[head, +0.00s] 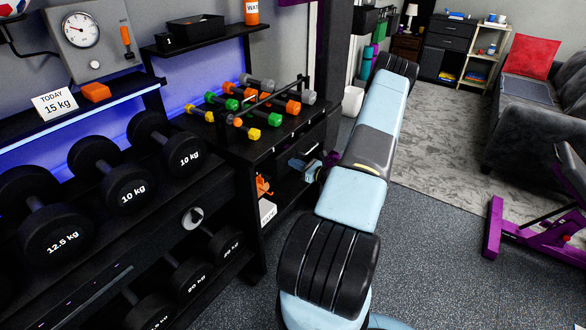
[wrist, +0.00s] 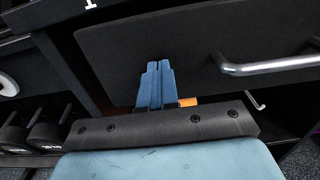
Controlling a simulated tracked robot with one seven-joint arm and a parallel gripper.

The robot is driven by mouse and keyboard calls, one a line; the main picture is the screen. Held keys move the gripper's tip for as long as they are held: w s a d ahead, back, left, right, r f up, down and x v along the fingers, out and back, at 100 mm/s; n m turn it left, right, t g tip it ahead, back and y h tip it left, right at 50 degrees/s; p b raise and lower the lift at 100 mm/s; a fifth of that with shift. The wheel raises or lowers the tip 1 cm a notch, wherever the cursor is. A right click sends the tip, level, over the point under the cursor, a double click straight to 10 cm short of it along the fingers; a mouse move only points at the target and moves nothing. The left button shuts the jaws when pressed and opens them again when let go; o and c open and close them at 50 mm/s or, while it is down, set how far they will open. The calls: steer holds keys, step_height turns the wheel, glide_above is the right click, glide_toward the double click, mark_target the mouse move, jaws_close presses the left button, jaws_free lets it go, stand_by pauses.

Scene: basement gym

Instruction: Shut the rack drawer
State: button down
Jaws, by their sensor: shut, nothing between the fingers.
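The rack drawer has a dark front (wrist: 170,45) with a silver bar handle (wrist: 268,66), both large in the wrist view. In the head view the drawer front (head: 322,136) is at the right end of the rack, under the small dumbbells, and my arm hides part of it. The drawer front seems to stand out from the rack frame; how far I cannot tell. My gripper (wrist: 154,66) is shut and empty, its blue fingers pointing at the lower part of the drawer front, left of the handle. Whether they touch it I cannot tell. In the head view my gripper (head: 300,163) is beside the drawer, partly hidden.
Large black dumbbells (head: 127,188) fill the shelves at left. An orange item (head: 263,187) and a white box (head: 267,212) sit below the top. A purple bench (head: 535,235) stands right; grey floor (head: 430,245) between is free.

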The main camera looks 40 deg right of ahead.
steer(key=x, duration=0.7)
steer(key=shift+w+a, duration=0.1)
steer(key=shift+w, duration=0.05)
steer(key=shift+w+a+r, duration=0.15)
steer(key=shift+w+r, duration=0.05)
steer(key=shift+w, duration=0.25)
steer(key=shift+s+f, duration=0.1)
steer(key=shift+s, duration=0.25)
steer(key=v, duration=1.4)
steer(key=shift+f, duration=0.15)
